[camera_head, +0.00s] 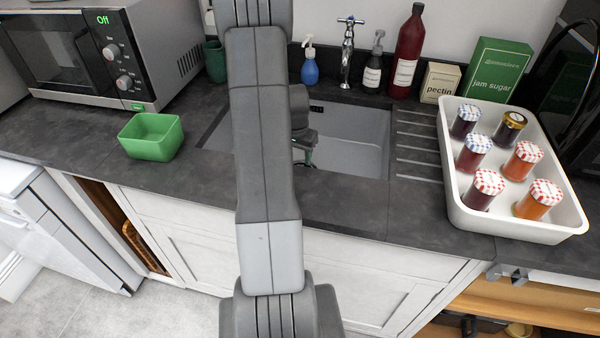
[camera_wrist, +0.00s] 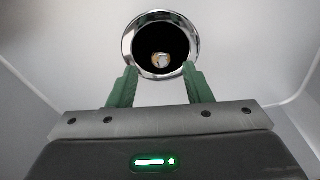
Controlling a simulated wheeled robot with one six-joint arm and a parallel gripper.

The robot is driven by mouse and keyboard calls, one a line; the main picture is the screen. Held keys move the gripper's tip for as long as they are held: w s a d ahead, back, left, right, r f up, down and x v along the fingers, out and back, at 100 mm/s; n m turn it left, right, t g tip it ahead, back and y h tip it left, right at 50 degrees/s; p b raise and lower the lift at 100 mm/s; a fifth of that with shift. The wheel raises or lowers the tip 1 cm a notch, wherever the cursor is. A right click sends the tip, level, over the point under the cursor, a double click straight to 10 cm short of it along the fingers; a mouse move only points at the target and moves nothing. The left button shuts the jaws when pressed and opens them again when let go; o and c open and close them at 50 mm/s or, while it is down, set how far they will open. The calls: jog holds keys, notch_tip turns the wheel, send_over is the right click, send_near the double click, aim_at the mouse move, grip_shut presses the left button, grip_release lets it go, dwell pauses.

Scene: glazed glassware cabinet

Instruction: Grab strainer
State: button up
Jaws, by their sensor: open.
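In the wrist view, the strainer (camera_wrist: 161,60) appears as a small bright knob in the dark middle of a round chrome drain rim (camera_wrist: 128,42) in the sink floor. The rest of the strainer is too dark to make out. My gripper (camera_wrist: 160,72) is open, with its green fingers apart at the left and right of the knob and nothing between them. The fingertips overlap the lower part of the rim in the picture; I cannot tell their height above it. In the head view, my gripper (camera_head: 305,156) is down in the sink, and my arm hides the drain.
The grey sink (camera_head: 352,140) has walls close around my gripper. A tap (camera_head: 347,50), soap bottles and a red bottle (camera_head: 407,52) stand behind it. A green tub (camera_head: 151,137) is at left, a white tray (camera_head: 520,231) of jars at right.

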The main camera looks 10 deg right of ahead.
jog(key=shift+w+d+f+p, duration=0.1)
jog(key=shift+w+f+p, duration=0.1)
jog(key=shift+f, duration=0.75)
jog(key=shift+w+d+f+p, duration=0.1)
jog(key=shift+w+d+f, duration=0.05)
jog(key=shift+f, duration=0.8)
jog(key=shift+w+d+f+p, duration=0.1)
jog(key=shift+w+f, duration=0.1)
jog(key=shift+f, duration=0.75)
grip_shut()
jog(key=shift+r, duration=0.1)
